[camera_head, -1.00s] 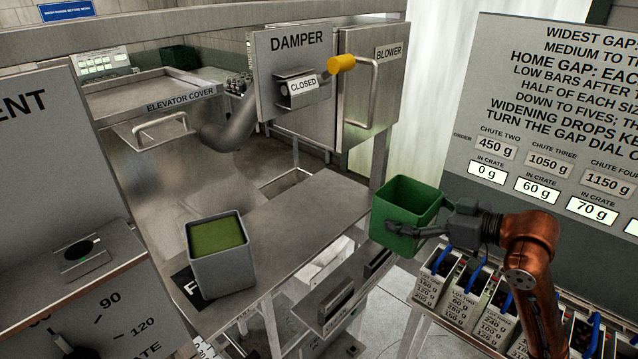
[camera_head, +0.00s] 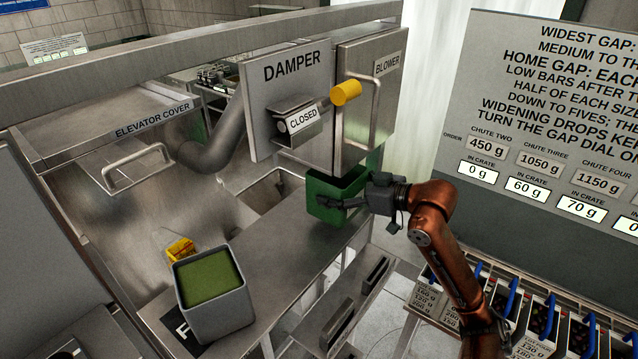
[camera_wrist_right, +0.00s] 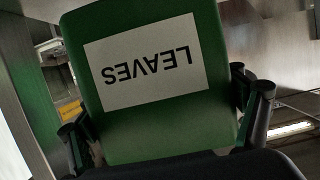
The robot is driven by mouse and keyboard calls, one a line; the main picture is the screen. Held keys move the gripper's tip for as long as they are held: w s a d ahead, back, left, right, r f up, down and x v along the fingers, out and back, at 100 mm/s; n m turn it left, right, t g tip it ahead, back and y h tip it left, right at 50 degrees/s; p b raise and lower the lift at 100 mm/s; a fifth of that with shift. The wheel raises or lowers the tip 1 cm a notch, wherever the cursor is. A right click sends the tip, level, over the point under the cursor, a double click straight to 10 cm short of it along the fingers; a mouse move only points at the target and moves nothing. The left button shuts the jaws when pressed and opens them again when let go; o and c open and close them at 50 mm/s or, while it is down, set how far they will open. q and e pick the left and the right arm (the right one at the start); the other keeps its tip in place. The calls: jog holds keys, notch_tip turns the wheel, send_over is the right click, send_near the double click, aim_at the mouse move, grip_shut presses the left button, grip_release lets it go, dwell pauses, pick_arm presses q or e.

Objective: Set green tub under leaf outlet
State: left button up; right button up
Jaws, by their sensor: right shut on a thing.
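The green tub (camera_head: 322,207) is held by my right gripper (camera_head: 352,203) above the far right end of the steel bench, below the damper and blower boxes. In the right wrist view the tub (camera_wrist_right: 160,130) fills the middle, with a white label reading LEAVES upside down, and the right gripper's fingers (camera_wrist_right: 165,125) are on either side of it. No leaf outlet is clearly marked. My left gripper is not in view.
A grey bin of green material (camera_head: 218,318) stands on the bench (camera_head: 285,255) at the front left, with a small yellow object (camera_head: 181,250) behind it. The damper box (camera_head: 290,90) and blower box (camera_head: 368,100) hang above. Labelled crates (camera_head: 430,298) stand at right.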

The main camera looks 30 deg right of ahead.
aim_at(326, 180)
jog(key=w, duration=0.1)
jog(key=w+a+p, duration=0.1)
jog(key=w, duration=0.1)
jog(key=shift+w+a+r, duration=0.15)
jog(key=shift+a+r, duration=0.15)
jog(key=shift+r, duration=0.05)
jog(key=shift+p+x, duration=0.4)
jog(key=shift+x, duration=0.75)
jog(key=shift+w+f, duration=0.15)
jog(key=shift+s+f+p, duration=0.25)
jog(key=shift+f+p, duration=0.5)
jog(key=shift+f, duration=0.75)
jog(key=shift+w+f, duration=0.1)
jog(key=shift+f, duration=0.05)
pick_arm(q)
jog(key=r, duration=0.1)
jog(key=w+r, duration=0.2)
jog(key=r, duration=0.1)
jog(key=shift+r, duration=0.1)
pick_arm(e)
jog(key=o, duration=1.3)
